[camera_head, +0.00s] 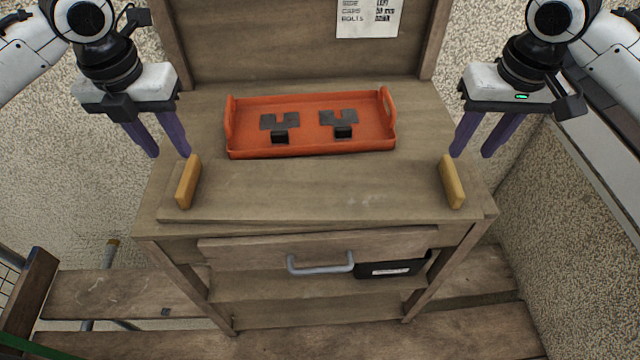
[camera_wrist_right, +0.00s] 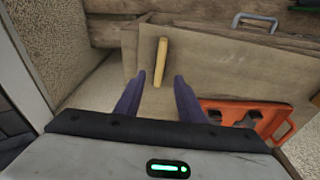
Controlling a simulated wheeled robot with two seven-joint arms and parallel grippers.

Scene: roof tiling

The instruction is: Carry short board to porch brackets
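A flat wooden board (camera_head: 320,195) lies on the wooden workbench. A yellow upright grip block (camera_head: 188,181) stands at its left end and another yellow block (camera_head: 452,181) at its right end. My left gripper (camera_head: 170,155) is open and empty, just above and behind the left block. My right gripper (camera_head: 471,156) is open and empty, near the right block and apart from it. In the right wrist view the right block (camera_wrist_right: 161,62) shows beyond the open fingers (camera_wrist_right: 159,78). I cannot identify any porch brackets in these views.
An orange tray (camera_head: 235,150) with two dark metal plates (camera_head: 280,123) sits at the back of the bench. A grey handle (camera_head: 320,264) and a black labelled box (camera_head: 390,270) are below the top. Walls stand close on both sides. Planks (camera_head: 130,298) lie lower down.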

